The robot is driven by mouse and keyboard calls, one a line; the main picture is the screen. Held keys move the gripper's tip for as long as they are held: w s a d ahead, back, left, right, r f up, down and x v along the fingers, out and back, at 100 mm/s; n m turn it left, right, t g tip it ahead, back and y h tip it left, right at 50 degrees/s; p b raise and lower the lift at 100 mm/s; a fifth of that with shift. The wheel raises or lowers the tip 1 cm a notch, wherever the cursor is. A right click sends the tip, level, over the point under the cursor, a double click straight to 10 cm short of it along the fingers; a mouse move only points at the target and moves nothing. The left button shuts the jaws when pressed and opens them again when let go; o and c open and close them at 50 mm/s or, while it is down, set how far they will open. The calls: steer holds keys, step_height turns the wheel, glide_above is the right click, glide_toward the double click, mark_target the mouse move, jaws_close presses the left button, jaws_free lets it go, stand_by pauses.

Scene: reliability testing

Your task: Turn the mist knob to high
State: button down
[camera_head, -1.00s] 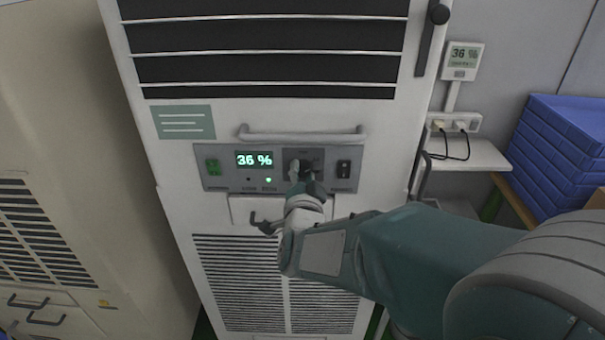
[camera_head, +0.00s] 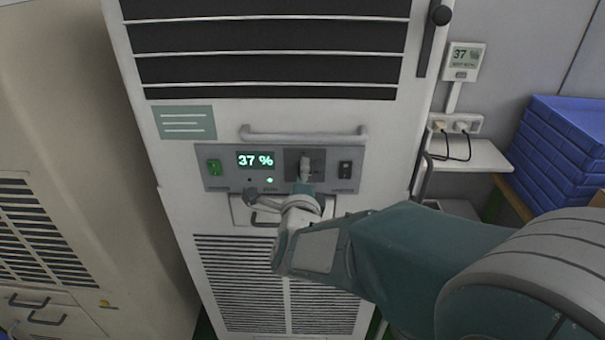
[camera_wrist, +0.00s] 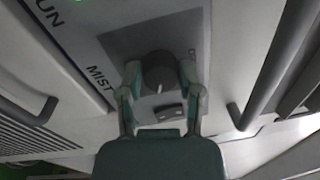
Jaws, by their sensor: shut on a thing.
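The mist knob (camera_wrist: 158,72) is a dark round knob with a white pointer mark on a dark square plate, next to the "MIST" label in the wrist view. The mark points toward the bottom of that view. My gripper (camera_wrist: 159,76) has a finger on each side of the knob and is shut on it. In the head view my gripper (camera_head: 305,168) is at the control panel (camera_head: 333,186), in front of the dark knob plate (camera_head: 290,157). Its fingers and wrist hide most of the knob there. The knob's scale marks are not readable.
The panel display (camera_head: 255,160) reads 37 %, with a green switch (camera_head: 214,167) left of it and a black switch (camera_head: 344,169) to the right. A horizontal handle bar (camera_head: 303,137) juts out just above. A wall display (camera_head: 464,56) and blue crates (camera_head: 560,140) stand right.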

steer(key=m, duration=1.3)
steer(key=shift+f+m+g+h, duration=0.25)
steer(key=shift+m+g+h, duration=0.05)
steer(key=shift+g, duration=0.1)
steer(key=shift+m, duration=0.3)
steer(key=c, duration=0.5)
jaws_free()
steer(key=shift+o, duration=1.2)
steer(key=shift+a+r, duration=0.1)
steer(key=shift+r, duration=0.05)
